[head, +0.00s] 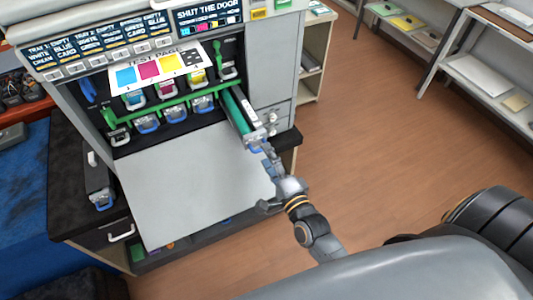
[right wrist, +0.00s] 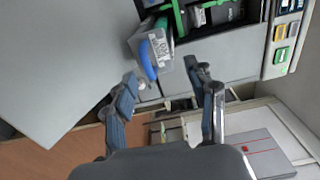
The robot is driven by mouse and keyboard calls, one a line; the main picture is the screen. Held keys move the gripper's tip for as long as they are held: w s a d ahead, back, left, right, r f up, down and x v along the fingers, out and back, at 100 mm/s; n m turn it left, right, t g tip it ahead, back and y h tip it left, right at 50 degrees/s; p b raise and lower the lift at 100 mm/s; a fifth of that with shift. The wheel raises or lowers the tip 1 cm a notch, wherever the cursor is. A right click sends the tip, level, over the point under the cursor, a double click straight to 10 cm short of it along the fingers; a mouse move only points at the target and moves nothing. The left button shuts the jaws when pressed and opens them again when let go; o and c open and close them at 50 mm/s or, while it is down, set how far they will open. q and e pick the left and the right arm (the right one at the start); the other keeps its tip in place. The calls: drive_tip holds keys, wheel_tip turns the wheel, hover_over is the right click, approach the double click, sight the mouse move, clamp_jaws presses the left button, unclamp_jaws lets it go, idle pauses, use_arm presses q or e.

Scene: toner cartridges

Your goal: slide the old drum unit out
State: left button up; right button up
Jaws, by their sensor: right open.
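The drum unit (head: 243,117), long with a green cylinder, sticks well out of the printer's (head: 272,60) right-hand bay, over the lowered door. Its grey front end with a label and a blue handle (right wrist: 147,60) shows in the right wrist view, where the drum unit (right wrist: 160,46) lies just beyond the fingertips. My right gripper (head: 266,181) is open at the drum's front end; its two fingers also show spread in the right wrist view (right wrist: 161,76). The handle is not clamped between them. My left gripper is not in view.
The lowered grey door (head: 185,185) spreads in front of the printer. Several cartridges with blue handles sit behind a green bar (head: 180,105). A dark unit with a blue handle (head: 98,183) lies left of the door. The floor (head: 385,130) to the right is clear.

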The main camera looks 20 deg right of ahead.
drive_tip(key=shift+s, duration=1)
